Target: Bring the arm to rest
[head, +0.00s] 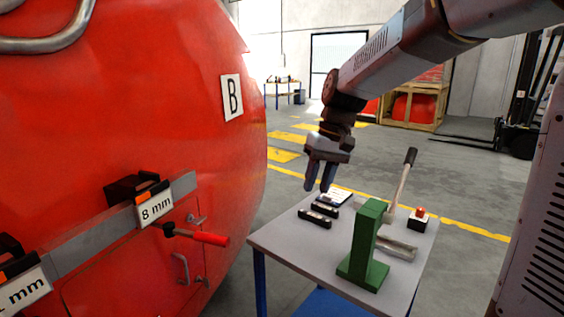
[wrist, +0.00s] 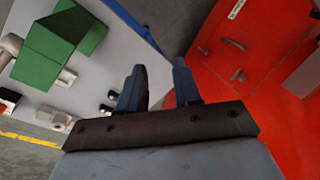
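My gripper (head: 320,176) hangs from my arm above the far left part of a small table, with its fingers pointing down. In the wrist view my gripper (wrist: 160,88) shows two dark blue fingers spread apart with nothing between them. Below and beside it on the table (head: 292,245) lie dark bar-shaped pieces (head: 314,218) with pale ends. I cannot tell the exact height of the fingertips over them.
The red nosecone (head: 120,90) with a "B" label, an "8 mm" holder (head: 155,208) and a red-handled lever (head: 208,238) stands close on the left. A green stand (head: 364,245), a long-handled tool (head: 402,180) and a red button box (head: 419,218) are on the table. A forklift (head: 520,125) is behind.

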